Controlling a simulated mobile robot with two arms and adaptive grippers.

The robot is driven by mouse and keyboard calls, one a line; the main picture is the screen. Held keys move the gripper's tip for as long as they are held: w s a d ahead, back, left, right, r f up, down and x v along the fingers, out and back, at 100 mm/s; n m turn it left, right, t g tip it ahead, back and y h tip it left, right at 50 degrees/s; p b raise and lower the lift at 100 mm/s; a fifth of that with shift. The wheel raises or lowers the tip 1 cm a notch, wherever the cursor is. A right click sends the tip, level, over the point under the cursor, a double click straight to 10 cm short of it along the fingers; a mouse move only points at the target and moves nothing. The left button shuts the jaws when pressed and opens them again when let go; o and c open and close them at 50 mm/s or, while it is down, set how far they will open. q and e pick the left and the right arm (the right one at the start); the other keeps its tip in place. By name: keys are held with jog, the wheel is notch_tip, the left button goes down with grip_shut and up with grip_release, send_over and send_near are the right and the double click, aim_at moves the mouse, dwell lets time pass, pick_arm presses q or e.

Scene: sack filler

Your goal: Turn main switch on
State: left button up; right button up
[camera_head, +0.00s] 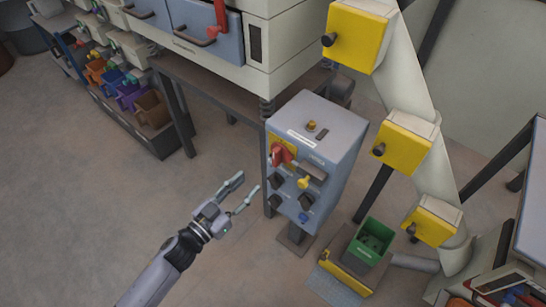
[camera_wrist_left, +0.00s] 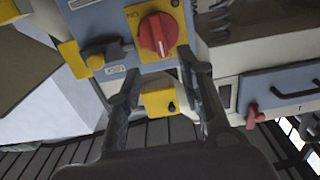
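The main switch is a red rotary knob (camera_head: 281,154) on a yellow plate, at the upper left of the front of a grey-blue control box (camera_head: 325,130) on a stand. In the left wrist view the red knob (camera_wrist_left: 158,34) sits at the top centre, beyond the fingertips, with its grip bar close to upright in the picture. My left gripper (camera_head: 242,190) is open and empty, in front of the box and to the left of its panel, apart from the knob. It also shows in the left wrist view (camera_wrist_left: 163,80). My right gripper is out of view.
A white machine with blue drawers (camera_head: 208,30) stands behind. A pipe with yellow boxes (camera_head: 403,140) and a green bin (camera_head: 371,241) are at right. Floor at left is clear.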

aim_at(274, 159)
pick_arm(q)
jog(key=x, duration=1.2)
grip_shut()
